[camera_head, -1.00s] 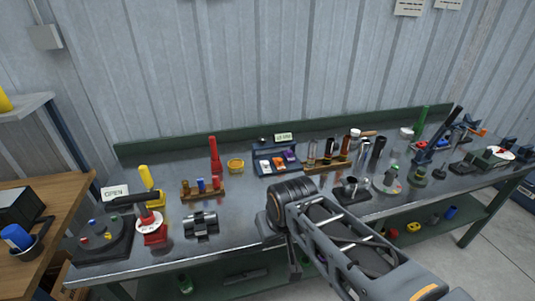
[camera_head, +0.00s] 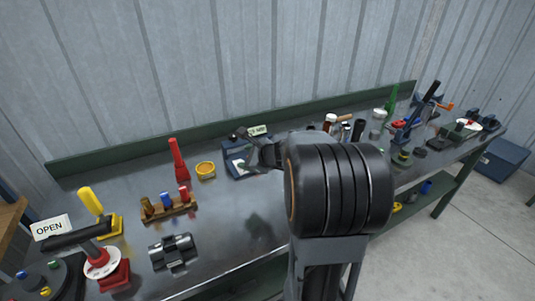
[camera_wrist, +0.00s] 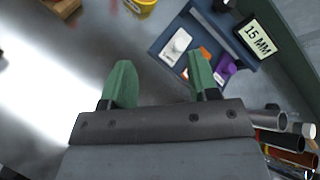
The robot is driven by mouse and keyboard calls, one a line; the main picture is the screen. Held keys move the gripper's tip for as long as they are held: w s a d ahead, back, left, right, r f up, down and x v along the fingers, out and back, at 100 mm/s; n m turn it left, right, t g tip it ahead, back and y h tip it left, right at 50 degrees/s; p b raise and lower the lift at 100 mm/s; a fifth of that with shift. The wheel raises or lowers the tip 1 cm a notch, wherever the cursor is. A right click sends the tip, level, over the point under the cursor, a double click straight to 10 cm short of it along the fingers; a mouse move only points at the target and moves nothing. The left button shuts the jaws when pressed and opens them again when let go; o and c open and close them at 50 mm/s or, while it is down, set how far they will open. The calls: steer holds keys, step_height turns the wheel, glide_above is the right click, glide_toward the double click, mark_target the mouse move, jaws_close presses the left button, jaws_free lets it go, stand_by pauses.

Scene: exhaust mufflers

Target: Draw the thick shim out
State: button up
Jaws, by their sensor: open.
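A blue tray (camera_wrist: 213,15) holds a white piece (camera_wrist: 177,46), an orange piece (camera_wrist: 205,53) and a purple piece (camera_wrist: 224,69). A label (camera_wrist: 256,38) reading "15 MM" stands at its right side in the wrist view. I cannot tell which piece is the thick shim. In the head view the blue tray (camera_head: 229,158) is partly hidden by my arm. My gripper (camera_wrist: 160,62) has its green fingers apart with nothing between them. The tray lies ahead of the fingers, towards the right; the right finger overlaps the orange piece's edge in the picture.
A wooden rack (camera_head: 168,210) and a dark metal clamp-like part (camera_head: 173,252) are nearer. The bench between them is bare.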

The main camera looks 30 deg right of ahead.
steer(key=w+d+f+m+t+h+b, duration=0.1)
steer(key=d+f+m+h, duration=0.15)
steer(key=d+m, duration=0.4)
steer(key=d+f+m+t+h, duration=0.1)
steer(key=d+f+m+h, duration=0.15)
steer(key=d+m, duration=0.4)
steer(key=shift+n, duration=0.7)
steer(key=x, duration=0.4)
steer(key=d+x, duration=0.1)
steer(key=x, duration=0.4)
steer(key=d+p+x, duration=0.1)
steer(key=x, duration=0.4)
steer(key=shift+s+f, duration=0.1)
steer(key=shift+f, duration=0.05)
steer(key=shift+c, duration=0.4)
